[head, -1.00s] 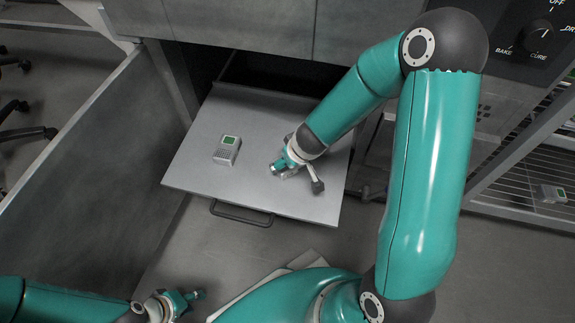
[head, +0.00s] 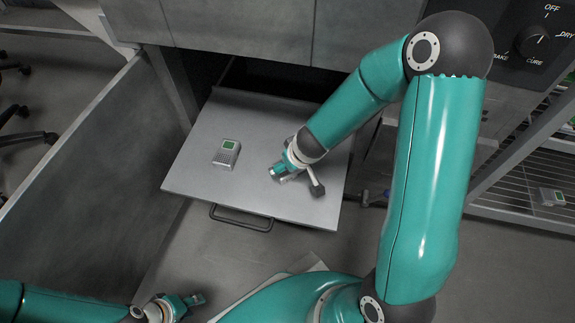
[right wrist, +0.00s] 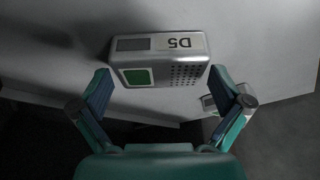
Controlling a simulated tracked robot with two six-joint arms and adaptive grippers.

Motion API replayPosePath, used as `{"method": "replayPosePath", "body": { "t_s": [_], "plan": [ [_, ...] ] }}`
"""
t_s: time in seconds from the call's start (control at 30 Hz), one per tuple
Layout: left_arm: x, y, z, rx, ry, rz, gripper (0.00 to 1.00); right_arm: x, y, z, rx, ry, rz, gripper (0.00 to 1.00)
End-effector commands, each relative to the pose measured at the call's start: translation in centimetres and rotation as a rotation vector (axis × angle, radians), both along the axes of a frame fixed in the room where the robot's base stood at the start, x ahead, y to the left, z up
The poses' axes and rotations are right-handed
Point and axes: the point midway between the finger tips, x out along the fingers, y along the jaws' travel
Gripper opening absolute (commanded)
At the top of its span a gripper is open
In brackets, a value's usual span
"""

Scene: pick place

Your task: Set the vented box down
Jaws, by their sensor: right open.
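A small grey vented box (right wrist: 160,74) with a green screen and a D5 label shows in the right wrist view. It is between the spread fingers of my right gripper (right wrist: 160,88), with small gaps at its sides. In the head view my right gripper (head: 296,180) is low over the pulled-out grey drawer (head: 262,110) and hides most of that box. A second vented box (head: 226,153) stands on the drawer to the left. My left gripper (head: 180,303) is at the bottom left, away from the drawer; its jaw opening is unclear.
A grey panel (head: 70,180) stands left of the drawer. The drawer handle (head: 241,219) is at the front. A wire rack (head: 515,190) at the right holds another similar box (head: 552,196). The drawer top between the second box and my right gripper is bare.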

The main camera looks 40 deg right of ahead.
Motion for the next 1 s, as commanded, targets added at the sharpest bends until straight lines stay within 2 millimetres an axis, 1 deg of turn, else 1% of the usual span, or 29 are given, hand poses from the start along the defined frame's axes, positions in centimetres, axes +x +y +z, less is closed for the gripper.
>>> {"method": "replayPosePath", "body": {
  "t_s": [0.03, 0.3, 0.4, 0.5, 0.67, 1.0],
  "plan": [
    [0.0, 0.0, 0.8, 0.0, 0.0, 0.0, 0.4, -0.3, 0.0, 1.3, 0.0, -0.003, 0.0, 1.0],
    [0.0, 0.0, 3.6, 0.0, 0.0, 0.0, 0.4, -2.4, 0.2, 6.6, -0.001, -0.003, 0.001, 1.0],
    [0.0, 0.0, 4.5, 0.0, 0.0, 0.0, 0.4, -3.1, 0.3, 8.2, -0.001, -0.003, 0.001, 1.0],
    [0.0, 0.0, 5.2, 0.0, 0.0, 0.0, 0.4, -3.6, 0.3, 9.3, 0.0, -0.001, 0.001, 1.0],
    [0.0, 0.0, 5.5, 0.0, 0.0, 0.0, 0.4, -4.1, 0.3, 10.0, 0.0, 0.0, 0.0, 1.0],
    [0.0, 0.0, 5.5, 0.0, 0.0, 0.0, 0.4, -4.1, 0.3, 10.0, 0.001, 0.0, 0.001, 1.0]
  ]
}}
